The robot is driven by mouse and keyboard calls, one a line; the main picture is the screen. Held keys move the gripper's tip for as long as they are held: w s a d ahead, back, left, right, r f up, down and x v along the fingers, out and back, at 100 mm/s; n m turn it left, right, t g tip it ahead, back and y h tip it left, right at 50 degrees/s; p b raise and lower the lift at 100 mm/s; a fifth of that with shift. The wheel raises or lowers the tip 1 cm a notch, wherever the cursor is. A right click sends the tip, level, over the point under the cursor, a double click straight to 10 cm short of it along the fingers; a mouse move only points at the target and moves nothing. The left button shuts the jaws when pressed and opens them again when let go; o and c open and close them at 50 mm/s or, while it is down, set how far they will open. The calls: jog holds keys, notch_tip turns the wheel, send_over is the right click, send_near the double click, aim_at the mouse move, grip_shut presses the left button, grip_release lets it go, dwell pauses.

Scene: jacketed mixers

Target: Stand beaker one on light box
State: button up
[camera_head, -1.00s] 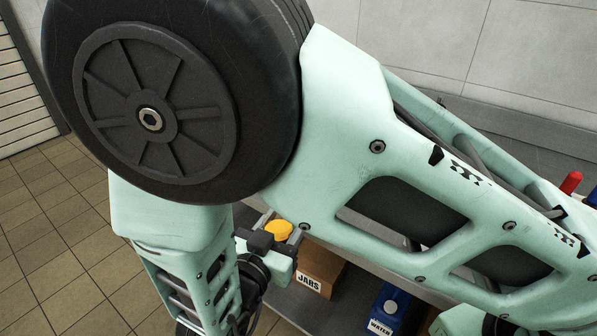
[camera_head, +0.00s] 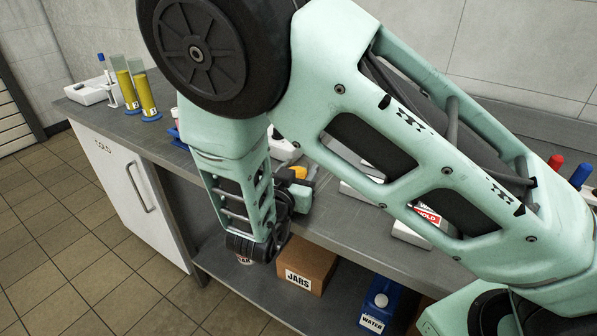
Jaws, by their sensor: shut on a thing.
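My gripper (camera_head: 303,177) is partly hidden behind my own forearm and wrist near the counter's front edge. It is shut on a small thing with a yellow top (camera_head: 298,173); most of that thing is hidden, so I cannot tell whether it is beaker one. I cannot pick out the light box for sure. White low items (camera_head: 284,150) behind my wrist are mostly covered by my arm.
The grey counter (camera_head: 330,228) runs across. At its left end stand two tall cylinders with yellow liquid (camera_head: 147,95) and a white device (camera_head: 87,94). A white box with a red label (camera_head: 428,214) is behind my arm. Below are a JARS box (camera_head: 307,268) and a blue WATER container (camera_head: 381,305).

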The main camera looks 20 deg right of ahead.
jog(key=shift+f, duration=0.2)
jog(key=o, duration=1.1)
jog(key=shift+b, duration=0.4)
